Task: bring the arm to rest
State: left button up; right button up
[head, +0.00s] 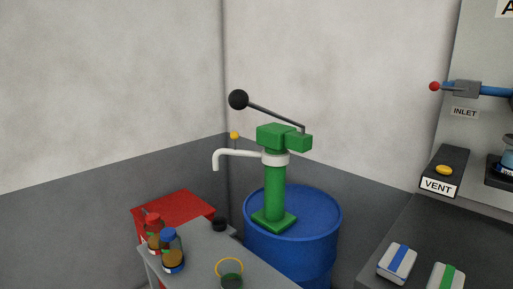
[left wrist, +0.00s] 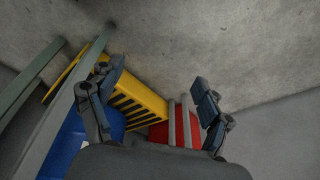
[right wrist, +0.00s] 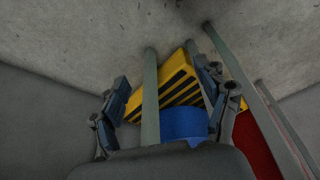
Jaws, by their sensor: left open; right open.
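My left gripper (left wrist: 155,95) shows in the left wrist view with its fingers spread apart and nothing between them. My right gripper (right wrist: 165,95) shows in the right wrist view, also open and empty. Neither arm is in the head view. In the left wrist view a yellow slatted thing (left wrist: 135,95), a red thing (left wrist: 183,128) and a blue thing (left wrist: 65,145) lie beyond the fingers. In the right wrist view a yellow and black striped thing (right wrist: 172,85) and a blue thing (right wrist: 185,122) are beyond the fingers.
A green hand pump (head: 274,185) stands on a blue drum (head: 315,225). Left of it, a grey table (head: 200,255) holds bottles with a red cap (head: 154,232) and a blue cap (head: 172,252). At right are a VENT box (head: 442,172) and packets with blue (head: 397,262) and green (head: 446,277) stripes.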

pick_arm(q)
jog(key=s+a+f+g+p, duration=0.1)
jog(key=s+f+p, duration=0.3)
jog(key=s+p, duration=0.3)
jog(key=s+a+f+p, duration=0.2)
jog(key=s+f+p, duration=0.3)
jog(key=s+p, duration=0.3)
jog(key=s, duration=0.4)
jog(key=shift+s+a+f+g, duration=0.15)
jog(key=shift+s+f+g, duration=0.05)
jog(key=shift+g, duration=0.2)
pick_arm(e)
jog(key=s+d+f+g, duration=0.1)
jog(key=s+f, duration=0.3)
jog(key=s, duration=0.5)
jog(key=s+d+f, duration=0.2)
jog(key=s+f, duration=0.3)
jog(key=s, duration=0.5)
jog(key=shift+s+d+f+g, duration=0.15)
jog(key=shift+s+f+g, duration=0.1)
jog(key=shift+g, duration=0.15)
